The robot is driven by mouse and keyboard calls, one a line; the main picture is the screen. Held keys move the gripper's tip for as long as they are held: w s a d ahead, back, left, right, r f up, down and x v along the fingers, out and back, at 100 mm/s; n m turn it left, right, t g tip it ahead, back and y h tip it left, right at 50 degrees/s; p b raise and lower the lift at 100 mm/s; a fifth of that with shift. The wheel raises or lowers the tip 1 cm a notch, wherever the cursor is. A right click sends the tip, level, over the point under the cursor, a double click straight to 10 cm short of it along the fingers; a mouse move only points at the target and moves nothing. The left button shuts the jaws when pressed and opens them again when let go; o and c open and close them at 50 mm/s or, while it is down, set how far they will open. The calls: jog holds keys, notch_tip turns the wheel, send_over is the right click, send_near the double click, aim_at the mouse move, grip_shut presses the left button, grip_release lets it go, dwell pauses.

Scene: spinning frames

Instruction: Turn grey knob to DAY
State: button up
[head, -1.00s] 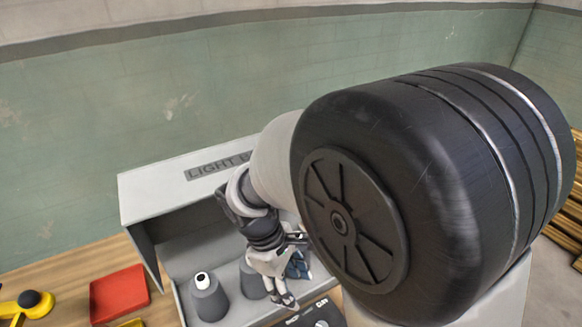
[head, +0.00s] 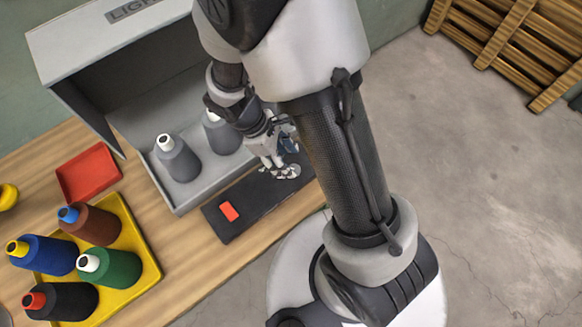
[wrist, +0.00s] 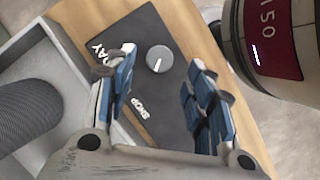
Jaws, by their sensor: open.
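The grey knob (wrist: 159,58) sits on a dark control panel (wrist: 177,118) in the wrist view. Its white mark points toward the lower left, toward the SHOP label (wrist: 140,108). The DAY label (wrist: 98,50) is at the panel's left edge, partly hidden by a finger. My gripper (wrist: 153,70) is open, its blue-padded fingers apart on either side of the knob in the picture. I cannot tell whether they touch it. In the head view my gripper (head: 281,170) is over the far part of the panel (head: 245,203), and the knob cannot be made out.
The grey light booth (head: 190,195) holds grey cones. An orange-red rectangle (head: 229,211) is on the panel's near part. A red tray (head: 88,172) and a yellow tray (head: 147,270) with several coloured cones stand left. A dark-red labelled object (wrist: 270,40) is upper right in the wrist view.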

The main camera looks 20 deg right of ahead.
aim_at(291, 166)
jog(key=shift+b+x, duration=0.6)
jog(key=shift+x, duration=1.55)
jog(key=shift+c, duration=0.3)
jog(key=c, duration=1)
jog(key=shift+m, duration=0.4)
jog(key=m+g+p, duration=0.1)
jog(key=m, duration=0.1)
jog(key=m+g+y+p, duration=0.1)
jog(key=m+p, duration=0.1)
jog(key=m, duration=0.1)
jog(key=shift+w+d+r+m+y, duration=0.1)
jog(key=shift+w+d+m+y, duration=0.1)
jog(key=shift+m+y, duration=0.1)
jog(key=m+y+p, duration=0.1)
jog(key=m, duration=0.3)
jog(key=shift+d+y+p, duration=0.1)
jog(key=shift+y+p, duration=0.2)
jog(key=shift+y, duration=0.1)
jog(key=shift+d+m+y+p, duration=0.1)
jog(key=shift+m+y+p, duration=0.35)
jog(key=shift+m, duration=1.25)
